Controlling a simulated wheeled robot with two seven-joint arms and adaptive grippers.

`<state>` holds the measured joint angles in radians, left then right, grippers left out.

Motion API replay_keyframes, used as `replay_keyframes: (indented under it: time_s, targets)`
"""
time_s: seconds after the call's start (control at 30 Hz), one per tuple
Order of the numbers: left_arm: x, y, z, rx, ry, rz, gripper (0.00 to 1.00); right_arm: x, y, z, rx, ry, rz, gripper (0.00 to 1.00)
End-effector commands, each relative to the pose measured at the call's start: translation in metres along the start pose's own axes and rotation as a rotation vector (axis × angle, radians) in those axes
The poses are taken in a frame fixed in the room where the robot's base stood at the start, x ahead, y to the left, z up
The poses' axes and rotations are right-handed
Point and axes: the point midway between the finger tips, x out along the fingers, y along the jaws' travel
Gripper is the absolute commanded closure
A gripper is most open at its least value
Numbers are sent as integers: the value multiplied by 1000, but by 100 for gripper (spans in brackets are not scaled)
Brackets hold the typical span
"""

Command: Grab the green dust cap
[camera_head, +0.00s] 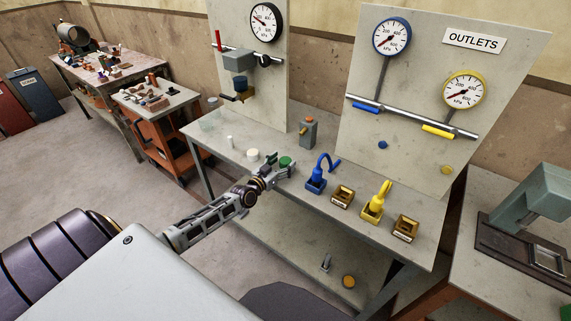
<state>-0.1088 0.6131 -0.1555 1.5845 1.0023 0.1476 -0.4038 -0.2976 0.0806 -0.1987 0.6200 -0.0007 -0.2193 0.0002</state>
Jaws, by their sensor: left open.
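The green dust cap (286,162) sits on the grey bench top, toward the left half of the bench. It is small and round, and its lower edge is partly hidden by my gripper. My left gripper (281,174) reaches in from the left, its fingers right in front of the cap. The fingers are open, and the cap does not look held. Whether a finger touches the cap I cannot tell. My right gripper is not in view.
A white cap (252,155) and a small white cylinder (229,142) stand left of the green cap. A grey box with an orange top (308,132) stands behind it. A blue hose fitting (316,181) and a yellow one (374,207) stand to the right. Upright gauge panels (420,100) rise behind.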

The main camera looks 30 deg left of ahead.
Motion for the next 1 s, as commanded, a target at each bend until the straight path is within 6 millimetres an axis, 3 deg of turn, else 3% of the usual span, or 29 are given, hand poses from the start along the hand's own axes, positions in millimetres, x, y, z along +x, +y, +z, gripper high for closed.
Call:
replay_keyframes:
  time_s: [0.33,0.77,1.0]
  targets:
    - [0,0,0,0,0,0,31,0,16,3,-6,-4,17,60]
    - [0,0,-1,0,1,0,85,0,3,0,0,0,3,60]
    - [0,0,-2,0,1,0,85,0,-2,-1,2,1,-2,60]
